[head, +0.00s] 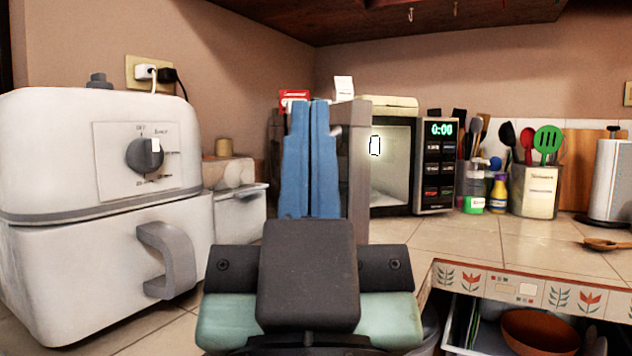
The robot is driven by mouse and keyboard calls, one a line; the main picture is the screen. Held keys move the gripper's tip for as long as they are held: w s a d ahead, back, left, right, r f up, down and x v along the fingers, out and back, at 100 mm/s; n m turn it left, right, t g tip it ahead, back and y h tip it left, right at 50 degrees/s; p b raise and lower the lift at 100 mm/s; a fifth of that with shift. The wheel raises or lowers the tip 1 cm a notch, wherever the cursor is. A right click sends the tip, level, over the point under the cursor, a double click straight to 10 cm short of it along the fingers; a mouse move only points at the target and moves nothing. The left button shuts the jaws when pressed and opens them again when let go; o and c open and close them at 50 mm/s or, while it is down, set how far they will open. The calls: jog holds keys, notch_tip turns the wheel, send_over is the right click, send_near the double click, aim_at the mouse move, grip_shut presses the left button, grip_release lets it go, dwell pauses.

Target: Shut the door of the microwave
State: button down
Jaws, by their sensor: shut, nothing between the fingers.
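The microwave (433,205) stands on the tiled counter at the back, right of the picture's middle. Its lit inside (390,165) shows, and its panel with a green clock (441,129) is on the right. The microwave door (357,165) is open, swung out on the left side and seen nearly edge-on. My gripper (310,104) is at the middle of the picture, its blue fingers shut together with nothing between them. It is just left of the door and hides part of what lies behind. Whether it touches the door I cannot tell.
A large white air fryer (90,180) fills the left. Bottles (498,195) and a utensil crock (533,188) stand right of the microwave. The counter (480,240) in front is clear. An open drawer (475,325) is below.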

jog(key=w+r+g+h+p, duration=0.1)
jog(key=w+r+g+p, duration=0.4)
jog(key=p, duration=0.9)
jog(key=w+r+g+h+p, duration=0.15)
jog(key=w+g+p, duration=0.4)
jog(key=p, duration=0.85)
notch_tip(320, 180, down, 18)
jog(key=a+n+h+p, duration=0.3)
jog(key=n+h, duration=0.3)
jog(key=n, duration=0.6)
jog(key=x, duration=0.9)
jog(key=shift+w+d+f+p, duration=0.1)
jog(key=shift+w+d+p, duration=0.2)
jog(key=shift+p, duration=0.1)
jog(key=shift+w+d, duration=0.15)
jog(key=shift+w, duration=0.25)
